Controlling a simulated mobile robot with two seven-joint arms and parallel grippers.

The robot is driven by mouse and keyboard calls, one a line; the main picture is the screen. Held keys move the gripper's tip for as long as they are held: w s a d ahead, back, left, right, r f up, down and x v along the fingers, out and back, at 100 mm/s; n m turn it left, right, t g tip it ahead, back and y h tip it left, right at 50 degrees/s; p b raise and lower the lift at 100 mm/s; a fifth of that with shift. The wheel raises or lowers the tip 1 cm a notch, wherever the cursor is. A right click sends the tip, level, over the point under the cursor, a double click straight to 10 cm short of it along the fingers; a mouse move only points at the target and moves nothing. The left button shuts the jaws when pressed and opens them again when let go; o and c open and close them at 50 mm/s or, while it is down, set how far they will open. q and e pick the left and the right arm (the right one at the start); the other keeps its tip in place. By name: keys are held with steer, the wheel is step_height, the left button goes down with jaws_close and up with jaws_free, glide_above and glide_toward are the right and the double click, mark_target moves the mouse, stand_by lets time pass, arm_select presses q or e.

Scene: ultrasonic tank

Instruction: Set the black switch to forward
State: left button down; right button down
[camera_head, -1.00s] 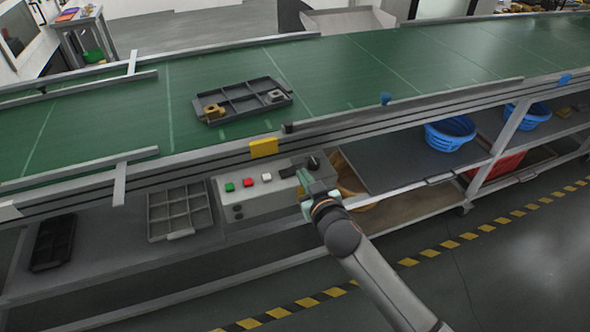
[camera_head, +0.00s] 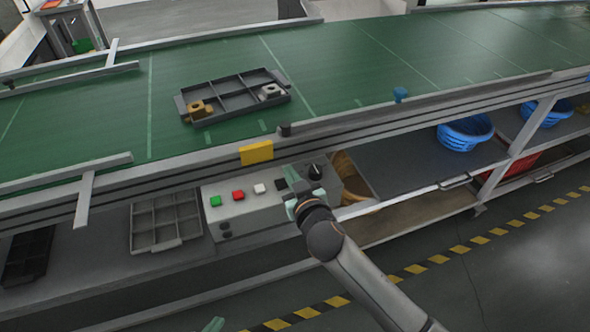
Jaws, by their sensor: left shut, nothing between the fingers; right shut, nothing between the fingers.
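My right gripper (camera_head: 297,184) is shut and empty at the box's right part, just left of and in front of the knob, hiding some of the panel. I cannot tell whether it touches anything. Only the tip of my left gripper (camera_head: 214,325) shows at the bottom edge, shut and away from the box.
The green conveyor (camera_head: 345,75) carries a dark divided tray (camera_head: 235,97) with a brass and a silver part. A grey divided tray (camera_head: 165,222) lies on the shelf at left. Blue baskets (camera_head: 465,133) stand right.

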steer(key=shift+s+d+f, duration=0.1)
steer(key=shift+s+f, duration=0.05)
steer(key=shift+f, duration=0.35)
steer(key=shift+f+b, duration=0.3)
steer(key=shift+b, duration=0.1)
arm_select(q)
steer(key=shift+w+d+f, duration=0.1)
steer(key=shift+d+f, duration=0.3)
steer(key=shift+f, duration=0.45)
